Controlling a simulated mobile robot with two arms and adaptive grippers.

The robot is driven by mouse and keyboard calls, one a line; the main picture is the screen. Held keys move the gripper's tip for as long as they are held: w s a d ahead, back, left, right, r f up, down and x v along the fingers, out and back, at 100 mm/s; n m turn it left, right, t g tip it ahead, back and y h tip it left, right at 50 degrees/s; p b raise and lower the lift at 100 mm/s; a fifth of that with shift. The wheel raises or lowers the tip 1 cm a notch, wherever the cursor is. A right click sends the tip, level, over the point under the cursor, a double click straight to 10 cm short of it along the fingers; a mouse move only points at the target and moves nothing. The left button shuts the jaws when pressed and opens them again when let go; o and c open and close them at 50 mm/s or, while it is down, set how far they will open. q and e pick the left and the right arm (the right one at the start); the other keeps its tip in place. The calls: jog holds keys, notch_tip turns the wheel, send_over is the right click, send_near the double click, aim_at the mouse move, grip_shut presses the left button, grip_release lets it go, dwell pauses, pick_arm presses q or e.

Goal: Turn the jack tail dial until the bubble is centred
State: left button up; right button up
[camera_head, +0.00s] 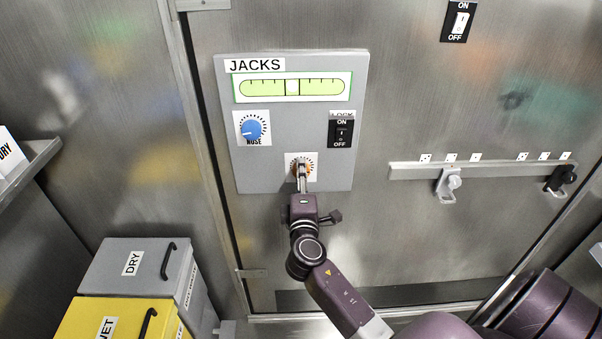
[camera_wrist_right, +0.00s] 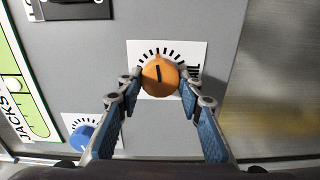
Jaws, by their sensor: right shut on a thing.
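The grey JACKS panel (camera_head: 270,180) is on the metal wall in the head view. Its green level gauge (camera_head: 262,88) shows a pale bubble (camera_head: 292,87) at about the middle marks. The orange tail dial (camera_wrist_right: 160,74) shows in the right wrist view, with a dark pointer line near upright; in the head view it is mostly hidden. My right gripper (camera_wrist_right: 160,88) has its fingers on both sides of the dial, shut on it. In the head view my right gripper (camera_head: 302,180) reaches the panel's lower edge. My left gripper is not in view.
The blue NOSE dial (camera_head: 252,127) and the black LOCK switch (camera_head: 341,131) are on the panel above the tail dial. A rail (camera_head: 480,171) with two clamps is at right. A grey DRY box (camera_head: 139,263) and yellow WET box (camera_head: 115,320) stand at lower left.

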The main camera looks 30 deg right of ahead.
jog(key=shift+n, duration=0.5)
jog(key=o, duration=1.1)
jog(key=v, duration=1.2)
jog(key=shift+s, duration=0.1)
jog(key=shift+f, duration=0.1)
